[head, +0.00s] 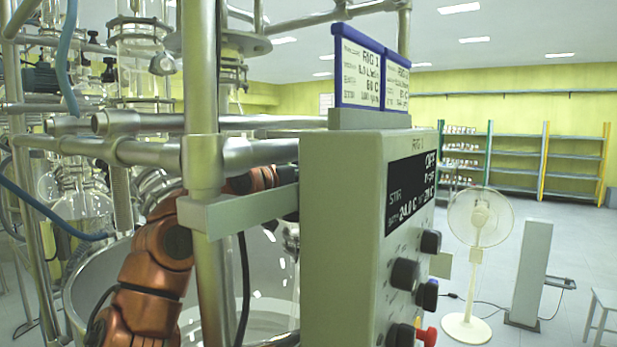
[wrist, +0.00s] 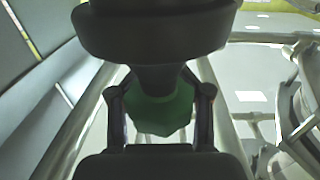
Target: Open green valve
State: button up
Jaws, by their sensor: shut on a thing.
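The green valve (wrist: 160,110) shows in the wrist view as a dark green knob between the two fingers of my gripper (wrist: 161,105). The fingers are shut on it, one on each side. The dark body of my gripper covers its upper part. In the head view my copper-coloured arm reaches behind the metal post and the control box. The valve and my gripper are hidden there.
A grey control box (head: 340,230) with knobs and a display stands close in front. A vertical metal post (head: 205,100) and pipes frame the glass reactor vessel (head: 100,270). A white fan (head: 478,225) stands on open floor to the right, with shelves (head: 515,165) behind.

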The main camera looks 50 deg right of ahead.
jog(key=shift+w+a+r+n+t+b, duration=0.2)
jog(key=shift+n+t+b, duration=0.15)
jog(key=shift+t, duration=0.25)
jog(key=o, duration=0.8)
jog(key=shift+c, duration=0.2)
jog(key=shift+o, duration=0.8)
jog(key=shift+a, duration=0.2)
jog(key=shift+o, duration=0.3)
jog(key=shift+d, duration=0.2)
jog(key=shift+f, duration=0.1)
jog(key=shift+s+a, duration=0.15)
jog(key=shift+a, duration=0.05)
